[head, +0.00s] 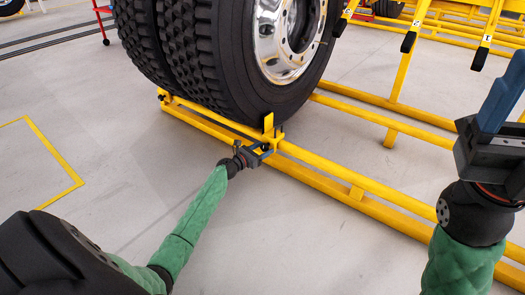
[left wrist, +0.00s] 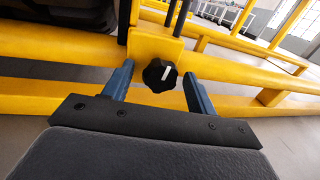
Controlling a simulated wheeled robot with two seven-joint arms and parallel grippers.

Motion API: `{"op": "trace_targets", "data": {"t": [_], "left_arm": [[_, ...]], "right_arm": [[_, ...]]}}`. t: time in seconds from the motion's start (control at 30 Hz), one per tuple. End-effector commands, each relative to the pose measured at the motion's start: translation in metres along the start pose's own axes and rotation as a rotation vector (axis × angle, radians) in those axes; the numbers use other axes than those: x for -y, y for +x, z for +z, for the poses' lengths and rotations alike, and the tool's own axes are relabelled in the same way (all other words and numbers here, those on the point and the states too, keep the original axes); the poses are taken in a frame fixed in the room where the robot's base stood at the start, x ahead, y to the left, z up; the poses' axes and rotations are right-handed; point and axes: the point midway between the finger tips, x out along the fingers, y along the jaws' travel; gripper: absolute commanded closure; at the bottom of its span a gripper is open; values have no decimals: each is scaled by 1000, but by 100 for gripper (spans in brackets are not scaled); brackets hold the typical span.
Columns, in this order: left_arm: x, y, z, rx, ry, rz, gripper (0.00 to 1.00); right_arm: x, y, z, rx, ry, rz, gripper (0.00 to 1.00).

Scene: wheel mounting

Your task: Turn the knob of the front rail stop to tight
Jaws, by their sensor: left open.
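The front rail stop (head: 268,126) is a yellow bracket on the yellow rail, at the right foot of the big tyre. Its knob (left wrist: 160,75) is black and lobed with a white mark, and sits on the stop's yellow face in the left wrist view. My left gripper (head: 266,152) is at the stop in the head view. In the left wrist view its two blue fingers (left wrist: 158,86) are open, one on each side of the knob, with gaps between. The knob is hidden or too small to tell in the head view. My right gripper (head: 495,105) is raised at the right edge, far from the stop.
A dual truck wheel (head: 225,60) with a chrome hub stands on the yellow rail frame (head: 330,170). Another stop (head: 163,97) is at the rail's left end. Yellow posts with black tips (head: 408,42) stand at upper right.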

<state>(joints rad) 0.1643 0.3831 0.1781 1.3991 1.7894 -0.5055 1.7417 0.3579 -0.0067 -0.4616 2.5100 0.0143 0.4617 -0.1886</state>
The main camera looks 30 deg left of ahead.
Motion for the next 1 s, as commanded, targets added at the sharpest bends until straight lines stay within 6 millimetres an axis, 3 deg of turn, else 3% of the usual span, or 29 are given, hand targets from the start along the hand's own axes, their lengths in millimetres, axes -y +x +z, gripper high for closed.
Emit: {"op": "trace_targets", "data": {"t": [0.2, 0.43, 0.83, 0.9, 1.0], "left_arm": [[0, 0, 0, 0, 0, 0, 43], [0, 0, 0, 0, 0, 0, 86], [0, 0, 1, -7, 38, 1, 86], [0, 0, 2, -12, 60, 1, 86], [0, 0, 2, -19, 100, 2, 86]], "right_arm": [[-1, -1, 0, 2, -3, 2, 29], [-2, -4, 1, 8, -6, -3, 29], [-3, -8, 5, 34, 5, -4, 29], [-4, -14, 8, 60, 9, -9, 29], [-5, -42, 14, 143, 15, -42, 29]]}}
